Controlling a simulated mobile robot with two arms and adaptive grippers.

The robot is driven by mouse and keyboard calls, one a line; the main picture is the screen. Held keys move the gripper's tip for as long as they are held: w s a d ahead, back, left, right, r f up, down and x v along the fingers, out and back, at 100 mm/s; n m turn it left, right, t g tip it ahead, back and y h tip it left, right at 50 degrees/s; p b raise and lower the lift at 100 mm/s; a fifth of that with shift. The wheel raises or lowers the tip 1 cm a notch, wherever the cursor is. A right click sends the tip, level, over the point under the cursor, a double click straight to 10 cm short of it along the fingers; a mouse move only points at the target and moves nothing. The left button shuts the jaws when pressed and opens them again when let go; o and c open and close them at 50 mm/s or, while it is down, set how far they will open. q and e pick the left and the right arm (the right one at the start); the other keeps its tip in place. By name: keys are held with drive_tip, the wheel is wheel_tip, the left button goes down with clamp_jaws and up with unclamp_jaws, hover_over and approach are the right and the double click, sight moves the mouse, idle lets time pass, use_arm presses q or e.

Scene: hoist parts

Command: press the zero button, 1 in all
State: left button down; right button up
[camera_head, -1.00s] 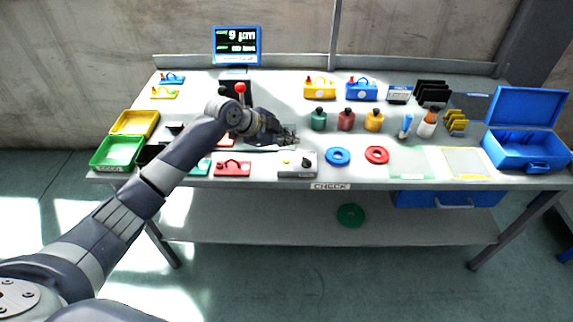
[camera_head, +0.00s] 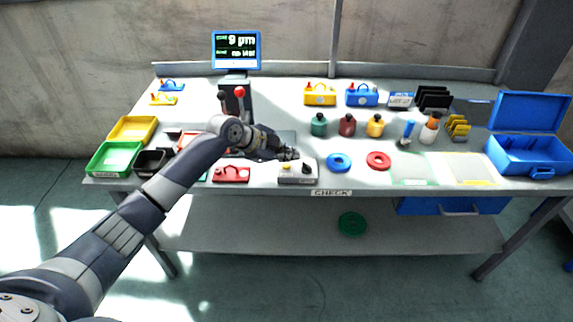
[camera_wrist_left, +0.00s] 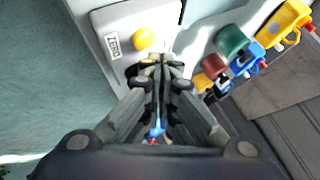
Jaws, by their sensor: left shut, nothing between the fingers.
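The zero button is a yellow round button (camera_wrist_left: 143,38) on a grey box, beside a label reading ZERO (camera_wrist_left: 114,42) in the left wrist view. In the head view the grey box (camera_head: 297,178) sits at the table's front edge, above the CHECK label. My left gripper (camera_head: 290,153) is shut and empty, just behind the box. In the left wrist view its closed fingertips (camera_wrist_left: 158,62) are close to the button; whether they touch it I cannot tell. My right gripper is not in view.
A blue ring (camera_head: 339,162) and a red ring (camera_head: 378,160) lie right of the box. A red part (camera_head: 231,173) lies to its left. Several bottles (camera_head: 347,125) stand behind. A monitor (camera_head: 236,50) reading 9 µm stands at the back.

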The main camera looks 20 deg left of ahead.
sight(288, 167)
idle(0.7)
use_arm(q)
drive_tip(key=shift+f, duration=0.45)
drive_tip(key=shift+f+b, duration=0.5)
idle(0.6)
drive_tip(key=shift+r, duration=0.1)
drive_tip(key=shift+r+p, duration=0.7)
drive_tip(key=shift+r, duration=0.15)
wheel_tip(288, 167, up, 5)
drive_tip(key=p, duration=0.4)
